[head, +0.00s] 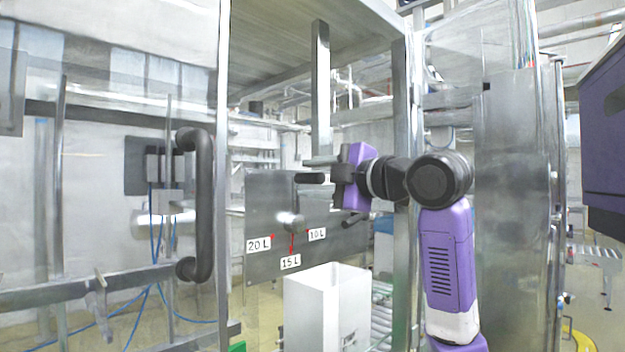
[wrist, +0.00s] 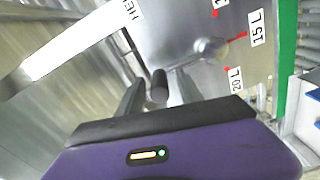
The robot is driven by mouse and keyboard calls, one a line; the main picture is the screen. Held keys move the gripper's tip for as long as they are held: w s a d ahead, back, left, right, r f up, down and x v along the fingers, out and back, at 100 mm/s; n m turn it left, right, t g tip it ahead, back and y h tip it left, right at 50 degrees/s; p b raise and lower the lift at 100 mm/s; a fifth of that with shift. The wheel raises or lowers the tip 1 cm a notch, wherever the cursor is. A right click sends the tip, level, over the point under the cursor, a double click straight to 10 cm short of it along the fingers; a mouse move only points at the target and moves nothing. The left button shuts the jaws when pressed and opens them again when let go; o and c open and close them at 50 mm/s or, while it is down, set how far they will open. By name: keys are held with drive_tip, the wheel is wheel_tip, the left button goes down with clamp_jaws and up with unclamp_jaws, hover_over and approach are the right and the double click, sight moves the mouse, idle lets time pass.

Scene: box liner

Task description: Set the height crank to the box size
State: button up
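The height crank has a metal hub (head: 291,222) on a grey steel plate, also seen in the wrist view (wrist: 212,50). Red marks below the hub are labelled 20 L (head: 259,245), 15 L (head: 290,262) and 10 L (head: 317,235). The crank's black knob (head: 310,178) is above the hub, on the side away from the labels. My gripper (wrist: 158,92) is open, with its fingers on either side of the knob (wrist: 159,84); small gaps seem to show. A white open-topped box (head: 312,308) stands below the plate; its printed size is unreadable.
A door with a black vertical handle (head: 197,205) is at left. A steel post (head: 320,90) hangs above the crank. A roller conveyor (head: 383,310) lies beside the box.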

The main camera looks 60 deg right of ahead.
drive_tip(key=shift+s, duration=0.1)
drive_tip(key=b+v, duration=0.1)
drive_tip(key=v, duration=0.6)
drive_tip(key=shift+s+a+b, duration=0.15)
drive_tip(key=shift+s+b, duration=0.15)
drive_tip(key=shift+b, duration=0.1)
